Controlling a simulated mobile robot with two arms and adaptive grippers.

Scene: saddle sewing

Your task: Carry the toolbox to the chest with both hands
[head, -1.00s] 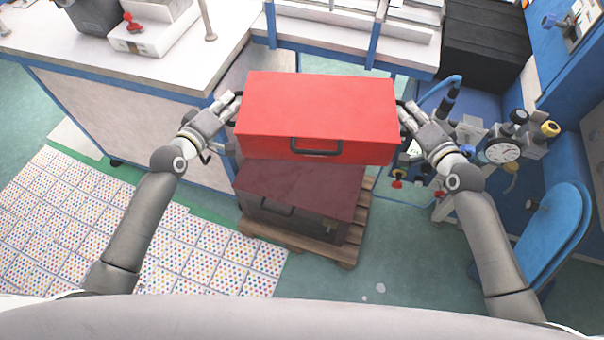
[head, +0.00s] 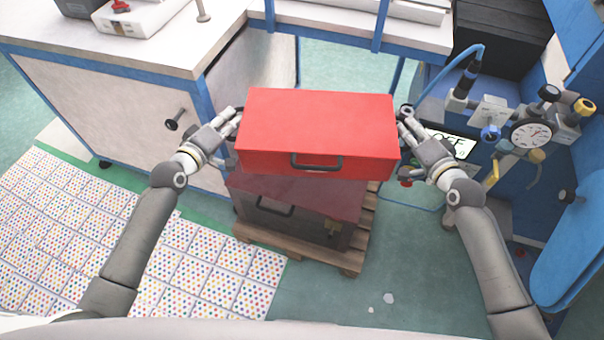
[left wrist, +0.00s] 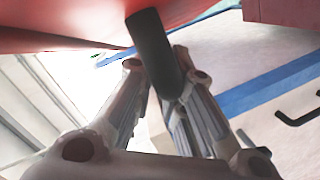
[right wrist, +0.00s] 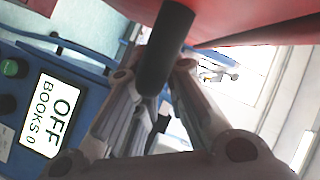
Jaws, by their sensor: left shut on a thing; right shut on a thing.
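The red toolbox (head: 318,128) is held up between my two grippers in the head view, its front handle toward me. My left gripper (head: 236,118) is shut on the dark handle at its left end; that handle also shows in the left wrist view (left wrist: 153,50). My right gripper (head: 402,115) is shut on the handle at its right end, also seen in the right wrist view (right wrist: 167,45). The dark red chest (head: 290,205) stands on a wooden pallet below and partly behind the toolbox, which hides its back part. Whether toolbox and chest touch cannot be told.
A white-topped bench (head: 110,45) with a blue frame stands at the left. Blue equipment with a gauge (head: 531,132) and an "OFF" screen (head: 450,143) is close to my right gripper. Dotted sheets (head: 200,260) cover the floor at the left.

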